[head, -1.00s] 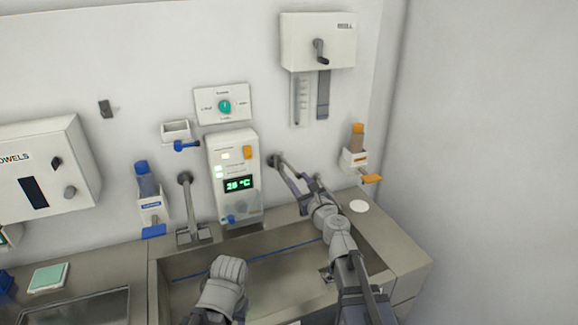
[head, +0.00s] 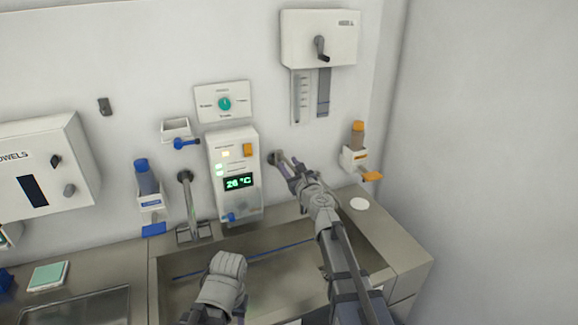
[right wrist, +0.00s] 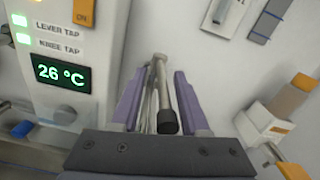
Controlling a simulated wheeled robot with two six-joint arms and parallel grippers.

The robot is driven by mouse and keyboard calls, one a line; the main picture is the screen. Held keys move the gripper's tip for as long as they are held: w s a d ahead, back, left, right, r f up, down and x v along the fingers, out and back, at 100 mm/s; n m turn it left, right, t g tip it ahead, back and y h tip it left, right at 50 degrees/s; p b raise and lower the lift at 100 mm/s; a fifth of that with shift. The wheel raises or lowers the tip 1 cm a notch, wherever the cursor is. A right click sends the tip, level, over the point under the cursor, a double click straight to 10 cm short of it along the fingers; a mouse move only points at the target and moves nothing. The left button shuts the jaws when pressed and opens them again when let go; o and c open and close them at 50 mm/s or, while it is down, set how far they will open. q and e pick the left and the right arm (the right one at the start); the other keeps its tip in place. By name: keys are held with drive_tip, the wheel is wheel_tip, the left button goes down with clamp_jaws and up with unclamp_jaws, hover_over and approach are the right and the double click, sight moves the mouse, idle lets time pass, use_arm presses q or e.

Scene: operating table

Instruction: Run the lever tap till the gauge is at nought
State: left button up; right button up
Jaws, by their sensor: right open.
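The lever tap (head: 273,158) is on the wall right of the control panel (head: 235,180). In the right wrist view its metal lever (right wrist: 161,80) with a black end lies between the fingers of my right gripper (right wrist: 160,76). The fingers are open, one on each side, with gaps beside the lever. In the head view my right gripper (head: 285,163) reaches the tap and partly covers it. The panel display (right wrist: 63,74) reads 26 °C, with lit lamps beside "LEVER TAP" and "KNEE TAP". A narrow scale (head: 301,98) hangs under the wall box; its level is too small to read. My left gripper is hidden beyond its grey wrist.
The steel sink (head: 185,290) lies below. Another spout (head: 187,195) stands left of the panel. A blue-topped dispenser (head: 146,180) and an orange-topped dispenser (head: 356,145) flank the taps. The wall box with a crank (head: 300,40) is above.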

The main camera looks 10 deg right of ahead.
drive_tip(key=shift+w, duration=0.35)
drive_tip(key=shift+s, duration=0.1)
drive_tip(key=shift+c, duration=0.3)
clamp_jaws()
drive_tip(key=shift+a, duration=0.1)
idle(0.7)
